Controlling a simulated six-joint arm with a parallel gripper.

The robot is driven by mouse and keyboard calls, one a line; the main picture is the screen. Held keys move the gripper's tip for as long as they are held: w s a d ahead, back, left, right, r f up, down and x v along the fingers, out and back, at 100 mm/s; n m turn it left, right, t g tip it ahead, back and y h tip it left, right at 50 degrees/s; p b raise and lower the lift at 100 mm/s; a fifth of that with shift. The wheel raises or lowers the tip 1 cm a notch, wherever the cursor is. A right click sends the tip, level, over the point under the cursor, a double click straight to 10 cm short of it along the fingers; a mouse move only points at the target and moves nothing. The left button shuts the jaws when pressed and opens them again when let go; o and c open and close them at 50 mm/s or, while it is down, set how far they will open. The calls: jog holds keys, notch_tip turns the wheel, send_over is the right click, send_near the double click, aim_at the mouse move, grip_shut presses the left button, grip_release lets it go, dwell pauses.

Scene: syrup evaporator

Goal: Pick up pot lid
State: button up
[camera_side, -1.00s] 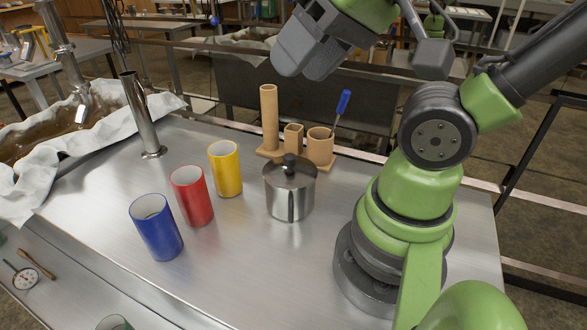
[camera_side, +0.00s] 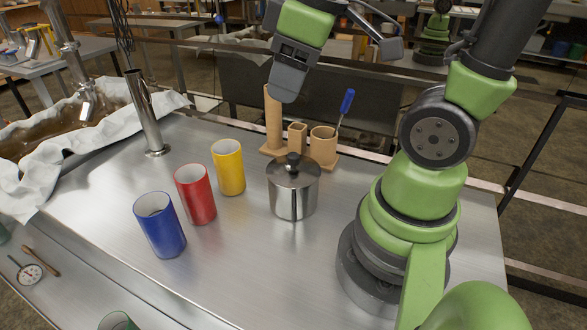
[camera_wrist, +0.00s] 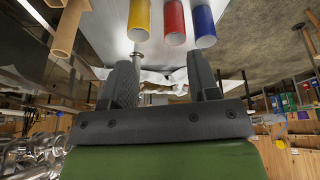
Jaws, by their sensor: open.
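The pot lid (camera_side: 292,168) is a shiny metal disc with a dark round knob (camera_side: 293,158). It sits on top of the small steel pot (camera_side: 292,198), which stands upright on the metal table. My gripper (camera_side: 283,97) is above and behind the lid in the side view, apart from it. In the wrist view my gripper (camera_wrist: 160,85) has its two dark fingers spread wide with nothing between them. The pot and lid do not show in the wrist view.
Yellow (camera_side: 228,168), red (camera_side: 195,194) and blue (camera_side: 160,225) cups stand left of the pot. A wooden holder (camera_side: 299,140) with a blue-handled tool (camera_side: 346,103) stands behind it. A tall steel tube (camera_side: 147,113) is at the back left. The table front is clear.

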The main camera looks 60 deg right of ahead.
jog(key=d+f+n+g, duration=0.1)
jog(key=d+f+n, duration=0.1)
jog(key=w+d+f+n+g, duration=0.1)
jog(key=d+f+n, duration=0.1)
jog(key=f+n, duration=0.1)
jog(key=w+d+f+n+g, duration=0.1)
jog(key=f+n, duration=0.1)
jog(key=n, duration=0.1)
jog(key=shift+d+f+g, duration=0.3)
jog(key=shift+d+g, duration=0.1)
send_over(293, 155)
notch_tip(293, 155, down, 4)
jog(key=shift+s+d+f, duration=0.1)
jog(key=shift+d, duration=0.05)
jog(key=shift+f, duration=2.9)
jog(key=shift+c, duration=0.2)
grip_shut()
